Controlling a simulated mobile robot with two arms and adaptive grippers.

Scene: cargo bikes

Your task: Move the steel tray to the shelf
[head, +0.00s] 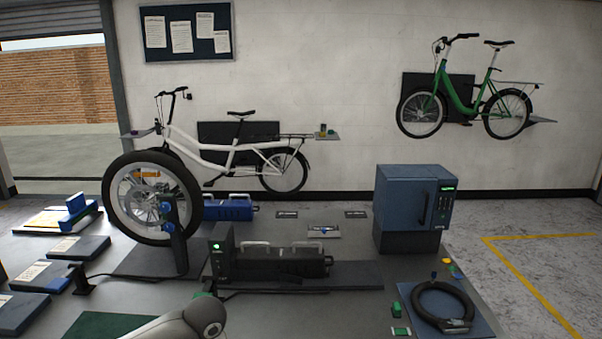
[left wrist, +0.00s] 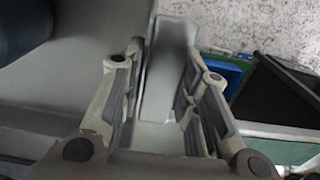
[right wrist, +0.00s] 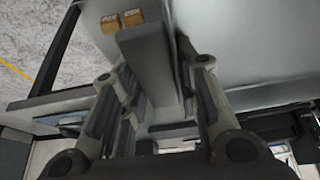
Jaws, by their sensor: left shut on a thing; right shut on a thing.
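The steel tray shows as a smooth grey metal surface in the left wrist view (left wrist: 70,95) and in the right wrist view (right wrist: 245,45). My left gripper (left wrist: 165,60) is shut on a flat grey upright part at one side of it. My right gripper (right wrist: 152,65) is shut on a similar grey part (right wrist: 148,55). The tray and both grippers are out of the head view. I cannot tell which surface is the shelf.
A bench carries an upright wheel (head: 115,205), a black unit with handles (head: 290,265), a blue cabinet (head: 405,205) and a blue mat (head: 465,325) with a black ring (head: 425,305). A white bike (head: 215,152) and a green bike (head: 460,100) are by the wall. Floor is clear at right.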

